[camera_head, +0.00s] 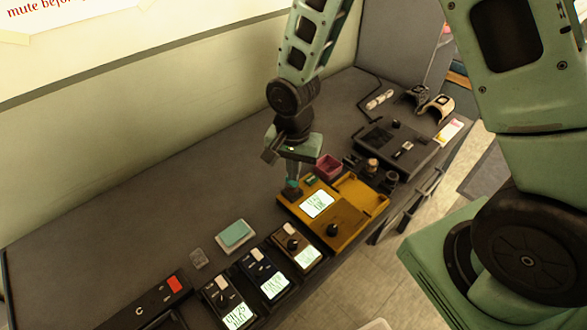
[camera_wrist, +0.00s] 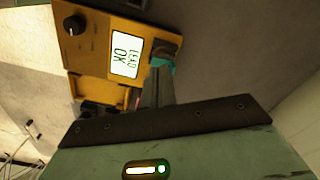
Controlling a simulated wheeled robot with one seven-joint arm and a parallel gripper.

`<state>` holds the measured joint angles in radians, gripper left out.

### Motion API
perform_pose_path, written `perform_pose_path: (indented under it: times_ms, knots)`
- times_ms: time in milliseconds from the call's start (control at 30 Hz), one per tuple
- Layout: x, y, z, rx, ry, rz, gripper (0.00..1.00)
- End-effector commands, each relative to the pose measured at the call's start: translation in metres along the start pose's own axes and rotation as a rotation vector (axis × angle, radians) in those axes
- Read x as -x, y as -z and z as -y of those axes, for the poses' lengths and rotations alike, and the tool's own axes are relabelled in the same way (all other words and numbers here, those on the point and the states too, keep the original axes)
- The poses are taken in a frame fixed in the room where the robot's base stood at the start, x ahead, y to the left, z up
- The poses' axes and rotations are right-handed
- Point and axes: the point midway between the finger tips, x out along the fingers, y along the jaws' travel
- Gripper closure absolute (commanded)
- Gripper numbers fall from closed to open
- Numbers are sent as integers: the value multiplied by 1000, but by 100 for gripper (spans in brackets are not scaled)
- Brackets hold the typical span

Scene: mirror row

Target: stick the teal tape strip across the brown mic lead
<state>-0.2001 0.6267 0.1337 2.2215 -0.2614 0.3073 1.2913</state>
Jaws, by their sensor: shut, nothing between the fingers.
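My gripper (camera_head: 291,178) is shut and empty, pointing down at the left edge of the yellow tester (camera_head: 349,218). A small teal piece (camera_head: 292,184), probably the tape strip, shows at the fingertips, on or against a dark brown block (camera_head: 294,194). In the wrist view, the teal piece (camera_wrist: 162,62) lies just beyond my fingers (camera_wrist: 157,88), beside the dark block (camera_wrist: 164,48) at the tester's edge. The tester's screen (camera_wrist: 126,54) reads "LEAD OK". I cannot clearly make out a brown lead; the fingers and block hide part of that spot.
A red-brown cup (camera_head: 328,167) and a black device (camera_head: 396,145) stand behind and right of the tester.

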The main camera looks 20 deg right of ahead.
Motion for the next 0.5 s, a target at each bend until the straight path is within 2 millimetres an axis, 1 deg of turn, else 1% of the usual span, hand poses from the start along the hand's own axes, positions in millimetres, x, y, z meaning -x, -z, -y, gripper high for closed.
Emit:
perform_pose_path:
  times_ms: [500]
  knots:
    - [-8,0,0,1,0,0,100]
